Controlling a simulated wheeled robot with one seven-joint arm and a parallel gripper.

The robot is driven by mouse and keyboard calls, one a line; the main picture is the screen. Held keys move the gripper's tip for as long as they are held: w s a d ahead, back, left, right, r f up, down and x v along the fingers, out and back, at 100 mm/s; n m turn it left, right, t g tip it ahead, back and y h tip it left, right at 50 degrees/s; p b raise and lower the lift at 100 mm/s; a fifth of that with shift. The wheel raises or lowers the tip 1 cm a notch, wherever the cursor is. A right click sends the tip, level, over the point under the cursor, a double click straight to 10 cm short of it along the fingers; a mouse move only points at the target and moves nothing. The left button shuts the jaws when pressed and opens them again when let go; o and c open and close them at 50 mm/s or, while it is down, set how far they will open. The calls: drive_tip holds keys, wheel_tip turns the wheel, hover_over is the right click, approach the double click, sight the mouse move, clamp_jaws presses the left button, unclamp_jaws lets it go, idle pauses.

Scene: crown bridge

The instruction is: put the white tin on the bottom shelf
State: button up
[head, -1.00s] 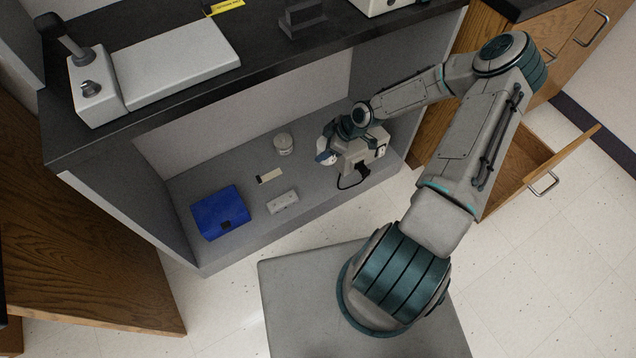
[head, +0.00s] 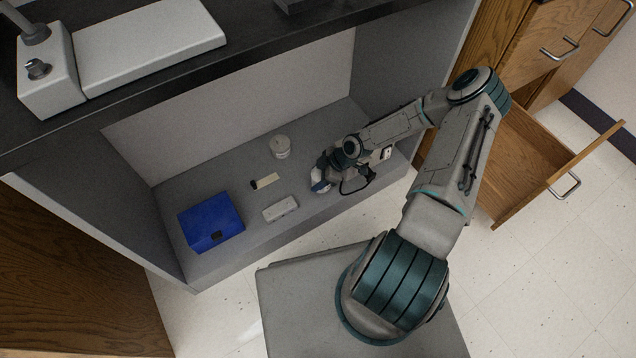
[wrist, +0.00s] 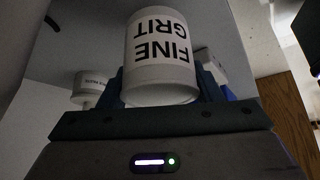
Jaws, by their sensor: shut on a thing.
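A white tin (wrist: 158,62) labelled "FINE GRIT" sits between the blue fingers of my gripper (wrist: 160,88), which is shut on it. The lettering is upside down in the wrist view. In the head view my gripper (head: 320,182) is low inside the open cabinet, over the right part of its grey bottom shelf (head: 240,185). The arm mostly hides the held tin there, and I cannot tell whether it touches the shelf. Another whitish tin (head: 281,147) stands on that shelf to the left and behind my gripper; it also shows in the wrist view (wrist: 88,88).
A blue box (head: 211,222), a white block (head: 280,208) and a small cream and black item (head: 265,181) lie on the shelf left of my gripper. The dark countertop (head: 230,65) overhangs above. An open wooden drawer (head: 540,165) juts out at right.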

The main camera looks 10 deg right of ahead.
drive_tip(key=shift+f+b, duration=0.4)
drive_tip(key=shift+f, duration=0.95)
drive_tip(key=shift+f, duration=0.15)
drive_tip(key=o, duration=1.2)
drive_tip(key=shift+c, duration=0.2)
drive_tip(key=p+v, duration=0.4)
drive_tip(key=v, duration=0.8)
drive_tip(key=shift+p, duration=0.4)
